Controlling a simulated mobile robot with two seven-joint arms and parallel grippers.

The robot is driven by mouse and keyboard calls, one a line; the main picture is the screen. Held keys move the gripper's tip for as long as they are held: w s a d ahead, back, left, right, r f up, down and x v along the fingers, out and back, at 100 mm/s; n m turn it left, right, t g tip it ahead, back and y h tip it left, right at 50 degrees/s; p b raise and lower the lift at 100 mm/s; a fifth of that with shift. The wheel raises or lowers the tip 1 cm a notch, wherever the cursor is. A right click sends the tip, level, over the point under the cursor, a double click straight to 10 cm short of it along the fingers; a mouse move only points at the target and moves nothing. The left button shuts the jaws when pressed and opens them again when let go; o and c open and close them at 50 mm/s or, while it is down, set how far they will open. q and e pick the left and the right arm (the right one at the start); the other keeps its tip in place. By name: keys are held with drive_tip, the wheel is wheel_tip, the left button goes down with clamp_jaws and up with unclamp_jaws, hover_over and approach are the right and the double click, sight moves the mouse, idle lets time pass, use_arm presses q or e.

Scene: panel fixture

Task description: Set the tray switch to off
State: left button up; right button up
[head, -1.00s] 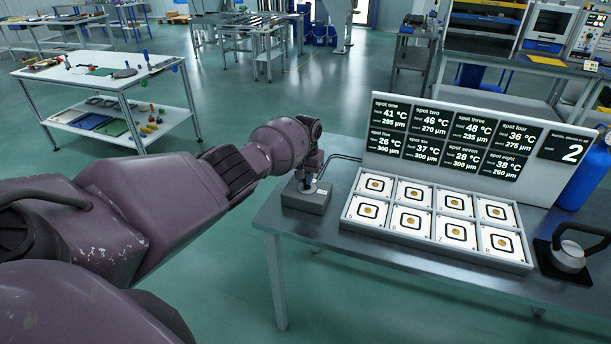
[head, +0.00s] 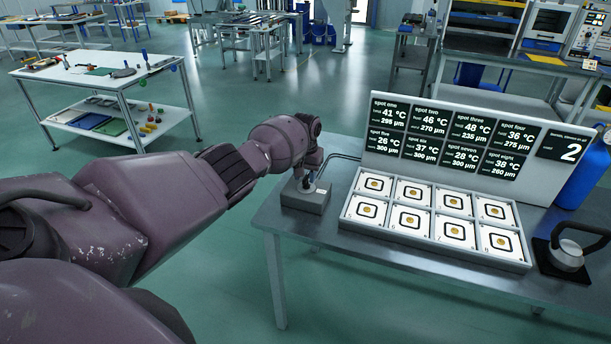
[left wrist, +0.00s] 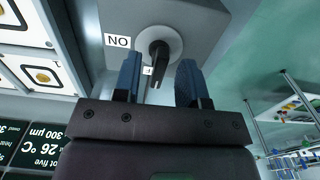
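The tray switch is a grey box (head: 304,199) at the left end of the metal table. In the left wrist view the box (left wrist: 185,14) carries a dark lever (left wrist: 158,55) on a pale round collar. A label reading ON, seen upside down as "NO", is beside the collar; a second small label is mostly hidden by the lever. My left gripper (left wrist: 159,80) is open over the switch, with the lever's end between its blue fingers in the picture; I cannot tell whether they touch it. In the head view the left gripper (head: 308,184) is small. My right gripper is not in view.
The tray (head: 430,257) with several round-marked cards lies right of the switch, before a display panel (head: 362,140). A cable runs behind the switch box. A dark-handled device (head: 568,256) stands at the table's right. Open floor lies left of the table.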

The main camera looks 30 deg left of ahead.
sight(305, 178)
use_arm(q)
wheel_tip(305, 178, up, 10)
drive_tip(key=p, duration=0.2)
drive_tip(key=shift+r, duration=0.15)
idle(0.4)
